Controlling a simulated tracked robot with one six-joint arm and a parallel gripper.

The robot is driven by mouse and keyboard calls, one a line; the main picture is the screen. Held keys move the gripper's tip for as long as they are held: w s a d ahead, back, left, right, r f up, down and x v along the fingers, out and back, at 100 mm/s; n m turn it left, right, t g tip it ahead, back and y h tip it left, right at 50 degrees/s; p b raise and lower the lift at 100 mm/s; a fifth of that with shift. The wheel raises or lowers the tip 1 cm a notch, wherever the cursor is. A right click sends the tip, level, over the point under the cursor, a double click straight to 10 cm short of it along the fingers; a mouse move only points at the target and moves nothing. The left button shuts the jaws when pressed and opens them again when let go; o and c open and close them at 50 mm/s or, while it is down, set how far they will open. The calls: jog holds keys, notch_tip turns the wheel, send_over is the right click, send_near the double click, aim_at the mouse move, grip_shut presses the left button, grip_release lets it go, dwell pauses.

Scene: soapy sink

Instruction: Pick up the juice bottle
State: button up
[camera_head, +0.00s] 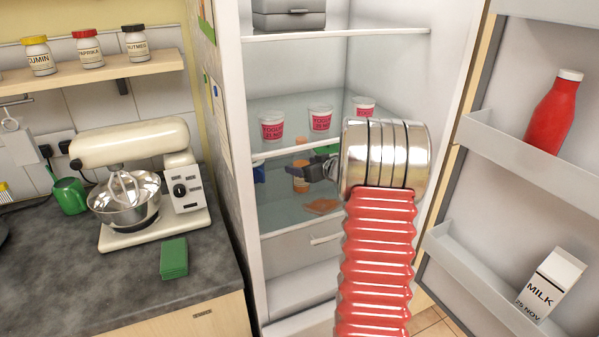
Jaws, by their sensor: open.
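A small orange bottle (300,181) with a pale label stands on the lower glass shelf inside the open fridge; its label is too small to read. My gripper (310,166) is dark, open and empty, reaching left from my arm's metal wrist. It appears beside the orange bottle and overlaps it in the picture; I cannot tell whether they touch. My wrist and red ribbed arm hide the fridge's right part. A larger red bottle (553,115) with a white cap stands in the upper door shelf, well right of my gripper; no label shows on it.
Yogurt cups (320,119) stand on the shelf above my gripper. A flat orange item (321,206) lies near the orange bottle. A milk carton (550,284) leans in the lower door shelf. The counter (75,265) with a mixer (135,147) is left.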

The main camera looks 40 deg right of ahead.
jog(key=shift+x, duration=0.9)
jog(key=shift+s, duration=0.1)
jog(key=c, duration=1.4)
jog(key=shift+r, duration=0.15)
jog(key=shift+r, duration=1.3)
jog(key=s, duration=0.6)
jog(key=s+a, duration=0.1)
jog(key=s, duration=0.5)
jog(key=s+a, duration=0.1)
jog(key=s, duration=0.5)
jog(key=shift+r, duration=0.35)
